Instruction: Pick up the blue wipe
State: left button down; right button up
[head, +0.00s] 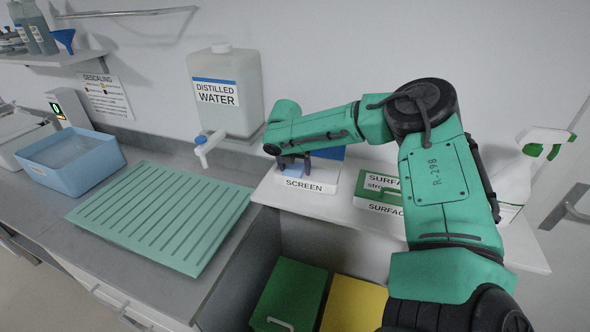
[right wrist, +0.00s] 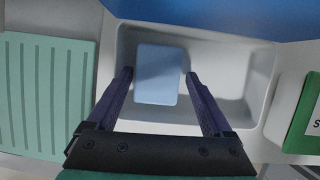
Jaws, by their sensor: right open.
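The blue wipe (right wrist: 158,76) is a light blue folded rectangle inside the white SCREEN bin (right wrist: 258,88), toward its left side in the right wrist view. The same bin stands on the white shelf in the head view (head: 318,188). My right gripper (head: 293,161) reaches over the bin from the right. In the right wrist view its dark fingers (right wrist: 158,72) are open, one on each side of the wipe. I cannot tell how far the fingertips are above the wipe. My left gripper is not in view.
The SURFACE bin with a green lid (head: 378,202) stands right of the SCREEN bin. A distilled water container (head: 225,95) with a tap is at the back left. A green ribbed mat (head: 165,215) and a blue tub (head: 70,160) lie left. A spray bottle (head: 515,180) stands right.

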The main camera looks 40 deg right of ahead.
aim_at(294, 170)
jog(key=shift+c, duration=0.9)
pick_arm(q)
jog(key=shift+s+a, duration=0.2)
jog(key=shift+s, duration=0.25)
pick_arm(e)
jog(key=c, duration=0.9)
